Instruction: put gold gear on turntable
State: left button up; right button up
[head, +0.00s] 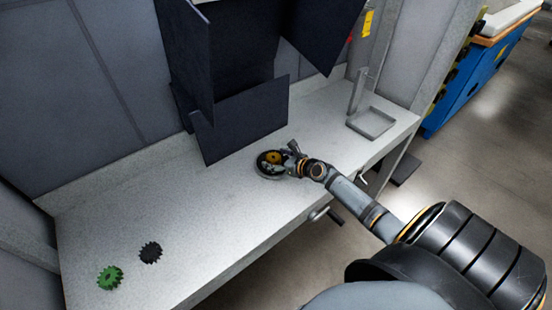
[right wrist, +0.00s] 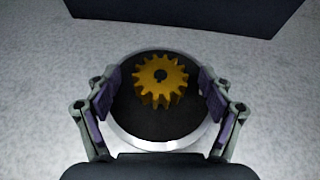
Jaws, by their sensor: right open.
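The gold gear (right wrist: 160,82) lies on the dark round turntable (right wrist: 160,125) with a silver rim, towards its far side in the right wrist view. In the head view the gold gear (head: 273,156) shows on the turntable (head: 262,170), near the middle of the bench. My right gripper (right wrist: 160,88) is open over the turntable, one finger on each side of the gear, with a gap on both sides. The right gripper (head: 282,160) partly covers the turntable in the head view. My left gripper is not in view.
A green gear (head: 110,277) and a black gear (head: 150,252) lie at the left of the bench (head: 200,215). Dark panels (head: 245,120) stand just behind the turntable. A grey metal stand (head: 370,122) is at the right. The bench between the turntable and the black gear is clear.

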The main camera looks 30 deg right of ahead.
jog(key=shift+o, duration=0.2)
jog(key=shift+f, duration=0.1)
jog(key=shift+o, duration=0.6)
jog(key=shift+p+v, duration=0.65)
jog(key=shift+v, duration=0.25)
jog(key=p+v, duration=0.1)
jog(key=v, duration=0.2)
jog(key=shift+s, duration=0.1)
jog(key=shift+p+v, duration=0.4)
jog(key=shift+v, duration=0.75)
